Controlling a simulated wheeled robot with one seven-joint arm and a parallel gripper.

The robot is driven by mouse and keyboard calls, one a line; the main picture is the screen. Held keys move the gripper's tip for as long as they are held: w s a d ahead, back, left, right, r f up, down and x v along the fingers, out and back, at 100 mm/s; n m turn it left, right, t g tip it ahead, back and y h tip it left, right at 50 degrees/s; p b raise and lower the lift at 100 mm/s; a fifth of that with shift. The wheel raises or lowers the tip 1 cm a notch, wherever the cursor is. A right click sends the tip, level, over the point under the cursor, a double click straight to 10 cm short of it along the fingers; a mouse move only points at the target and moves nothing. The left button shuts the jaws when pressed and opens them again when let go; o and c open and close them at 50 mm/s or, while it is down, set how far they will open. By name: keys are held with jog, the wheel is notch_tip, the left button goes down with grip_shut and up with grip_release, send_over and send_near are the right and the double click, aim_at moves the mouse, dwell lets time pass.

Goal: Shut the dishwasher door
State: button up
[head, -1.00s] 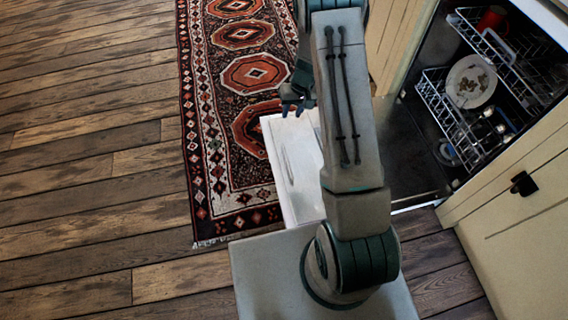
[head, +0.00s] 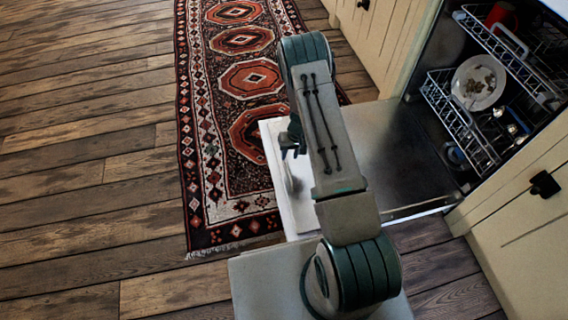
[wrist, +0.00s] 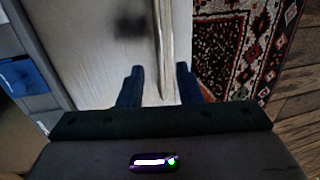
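The dishwasher door (head: 390,150) is open and lies folded down, roughly flat, in front of the dishwasher (head: 440,60). Its dark metal inner side faces up, and its pale outer edge (head: 275,160) lies over the rug side. My gripper (head: 290,145) is above this outer edge, partly hidden by my arm. In the wrist view my gripper (wrist: 158,72) has its two dark blue fingers apart with nothing held. The door (wrist: 100,45) lies beyond the fingers, with its edge strip running between them. I cannot tell whether they touch it.
The dishwasher's racks (head: 460,120) hold a plate (head: 478,83) with food bits and a red cup (head: 502,15). Cream cupboards (head: 530,200) stand on both sides. A patterned rug (head: 235,120) lies beyond the door edge. Open wood floor (head: 90,150) spreads at left.

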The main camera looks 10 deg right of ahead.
aim_at(287, 163)
jog(key=shift+a+f+b, duration=0.2)
jog(key=shift+f+b, duration=0.05)
jog(key=shift+f, duration=0.8)
jog(key=shift+a+f+b, duration=0.2)
jog(key=shift+f+b, duration=0.05)
jog(key=shift+f, duration=0.75)
